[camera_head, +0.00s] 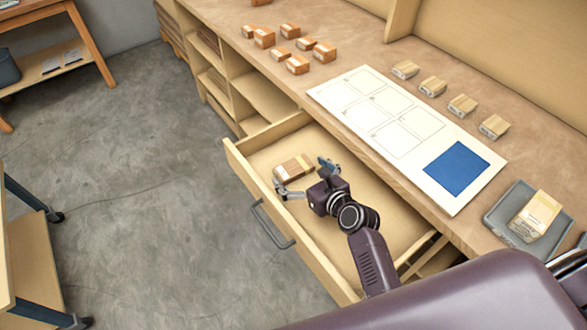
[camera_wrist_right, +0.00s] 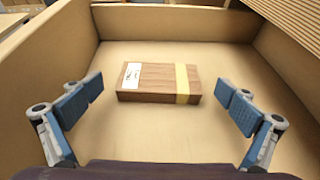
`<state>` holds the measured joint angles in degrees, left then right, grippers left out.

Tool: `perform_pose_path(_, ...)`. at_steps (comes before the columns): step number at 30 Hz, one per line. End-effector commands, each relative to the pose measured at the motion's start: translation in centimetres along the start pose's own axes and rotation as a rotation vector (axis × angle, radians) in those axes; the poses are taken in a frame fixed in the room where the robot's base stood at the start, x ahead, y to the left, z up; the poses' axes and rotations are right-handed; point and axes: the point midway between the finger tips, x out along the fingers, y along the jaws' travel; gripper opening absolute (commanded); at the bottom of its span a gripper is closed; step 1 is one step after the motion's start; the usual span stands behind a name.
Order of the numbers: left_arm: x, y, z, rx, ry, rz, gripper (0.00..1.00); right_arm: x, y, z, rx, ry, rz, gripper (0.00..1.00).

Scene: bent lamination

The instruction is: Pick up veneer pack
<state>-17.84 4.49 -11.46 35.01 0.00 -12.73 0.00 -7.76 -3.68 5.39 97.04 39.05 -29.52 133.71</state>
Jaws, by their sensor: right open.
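The veneer pack (camera_head: 294,168) is a brown wooden block with a white label and a pale yellow band. It lies flat in the open drawer (camera_head: 385,215). In the right wrist view the pack (camera_wrist_right: 155,84) lies ahead, between the lines of the two fingers and apart from both. My right gripper (camera_head: 305,176) is open and empty inside the drawer, close to the pack; its blue-padded fingers also show in the right wrist view (camera_wrist_right: 160,105). My left gripper is not in view.
Drawer walls (camera_wrist_right: 190,23) surround the pack. On the bench above are several orange-brown blocks (camera_head: 297,64), a white sheet with a blue square (camera_head: 457,167), several pale blocks (camera_head: 433,87) and a grey tray (camera_head: 500,222) holding a pale pack (camera_head: 535,215).

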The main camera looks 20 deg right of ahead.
Motion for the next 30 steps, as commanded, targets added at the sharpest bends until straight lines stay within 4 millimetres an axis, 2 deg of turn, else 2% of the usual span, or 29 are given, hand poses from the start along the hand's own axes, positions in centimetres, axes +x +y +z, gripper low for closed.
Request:
perform_pose_path(6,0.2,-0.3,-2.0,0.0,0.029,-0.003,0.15,2.6,0.0,-0.1,-0.001,0.001,0.0,1.0)
perform_pose_path(10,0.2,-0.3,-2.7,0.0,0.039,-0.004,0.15,3.0,0.0,-0.1,-0.001,0.001,-0.002,1.0)
perform_pose_path(16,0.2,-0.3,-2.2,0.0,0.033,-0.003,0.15,3.0,0.0,-0.1,-0.001,0.001,-0.001,0.99)
perform_pose_path(28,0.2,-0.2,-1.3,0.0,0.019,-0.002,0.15,3.0,0.0,-0.1,-0.001,0.001,-0.001,0.55)
perform_pose_path(30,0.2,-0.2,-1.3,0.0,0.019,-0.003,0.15,3.0,0.0,0.0,-0.001,0.0,-0.001,0.54)
